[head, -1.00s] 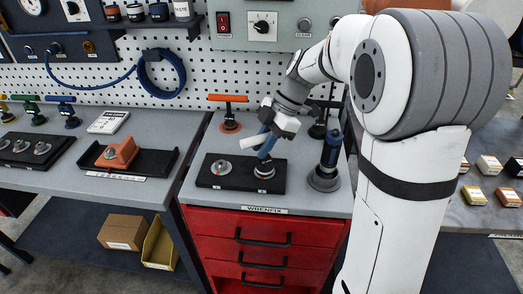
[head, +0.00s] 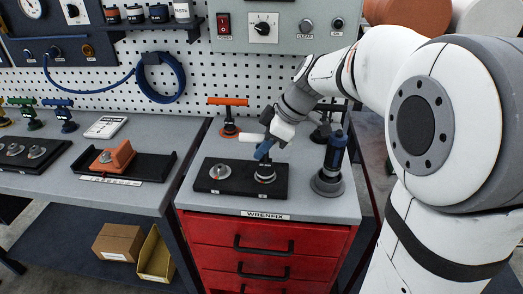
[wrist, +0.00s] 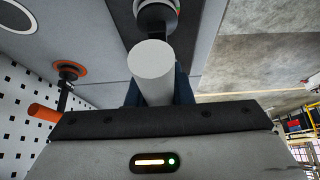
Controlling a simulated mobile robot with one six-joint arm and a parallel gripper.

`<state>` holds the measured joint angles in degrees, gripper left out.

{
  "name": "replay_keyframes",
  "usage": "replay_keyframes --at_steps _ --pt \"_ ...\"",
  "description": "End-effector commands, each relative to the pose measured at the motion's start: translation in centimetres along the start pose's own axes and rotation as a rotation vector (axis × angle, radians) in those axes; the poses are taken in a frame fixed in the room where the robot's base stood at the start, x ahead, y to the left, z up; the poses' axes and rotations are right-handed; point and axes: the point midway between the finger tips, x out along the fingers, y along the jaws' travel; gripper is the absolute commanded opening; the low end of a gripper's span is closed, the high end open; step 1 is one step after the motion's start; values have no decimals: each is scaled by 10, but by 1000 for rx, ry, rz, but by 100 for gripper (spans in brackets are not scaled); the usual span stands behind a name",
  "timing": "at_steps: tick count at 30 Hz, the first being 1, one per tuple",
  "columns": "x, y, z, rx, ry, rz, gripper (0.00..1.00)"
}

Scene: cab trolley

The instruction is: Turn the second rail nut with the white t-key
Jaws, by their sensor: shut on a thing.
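The black rail block (head: 241,190) lies on the grey top of the red cabinet, with two round metal nuts. The left nut (head: 220,171) is bare. The white t-key (head: 250,137) is in my gripper (head: 264,149), over the right nut (head: 265,173). Its shaft looks lowered onto that nut, but the gripper hides most of it. My blue fingers are shut on the key. In the wrist view the round end of the white t-key (wrist: 153,67) stands between my gripper's fingers (wrist: 157,95), with a dark round base (wrist: 156,14) beyond it.
An orange t-key (head: 229,112) stands behind the rail, and a dark blue upright tool (head: 332,160) stands close to its right. A black tray (head: 90,168) with an orange block is on the left bench. The cabinet top in front is narrow but clear.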

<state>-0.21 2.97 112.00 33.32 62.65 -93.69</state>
Motion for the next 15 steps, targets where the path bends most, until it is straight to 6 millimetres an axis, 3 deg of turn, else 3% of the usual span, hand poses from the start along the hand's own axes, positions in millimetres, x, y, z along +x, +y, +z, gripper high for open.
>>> replay_keyframes --at_steps 8,15 --pt "0 0 0 11 0 7 0" --pt "0 0 0 234 -2 138 0"
